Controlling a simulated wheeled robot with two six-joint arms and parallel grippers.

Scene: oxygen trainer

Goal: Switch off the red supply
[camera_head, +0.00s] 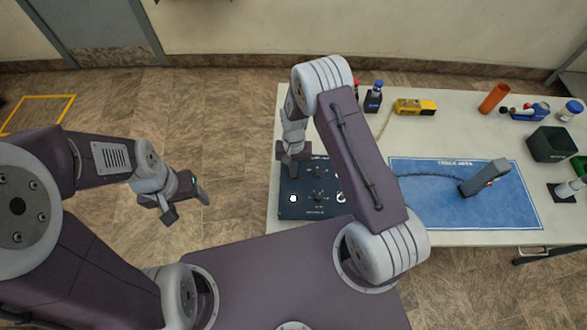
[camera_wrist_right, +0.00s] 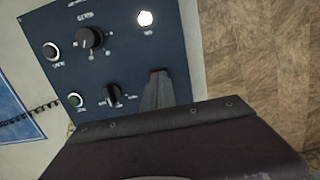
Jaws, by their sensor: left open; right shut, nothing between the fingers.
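A dark blue control panel (camera_head: 315,212) lies on the table's left end; it fills the upper left of the right wrist view (camera_wrist_right: 115,60). It carries a large black knob (camera_wrist_right: 91,38), a smaller black knob (camera_wrist_right: 112,94), a white lit lamp (camera_wrist_right: 145,18), a dark round button (camera_wrist_right: 50,50) and a green one (camera_wrist_right: 75,100). My right gripper (camera_head: 291,176) is shut and empty, over the panel's far left corner. My left gripper (camera_head: 188,206) is open and empty above the floor.
A blue mat (camera_head: 510,218) with a grey corded device (camera_head: 485,177) lies right of the panel. A dark bottle (camera_head: 373,97), yellow meter (camera_head: 415,106), orange cylinder (camera_head: 493,98) and black bin (camera_head: 551,144) stand farther back. My right forearm crosses above the panel's right side.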

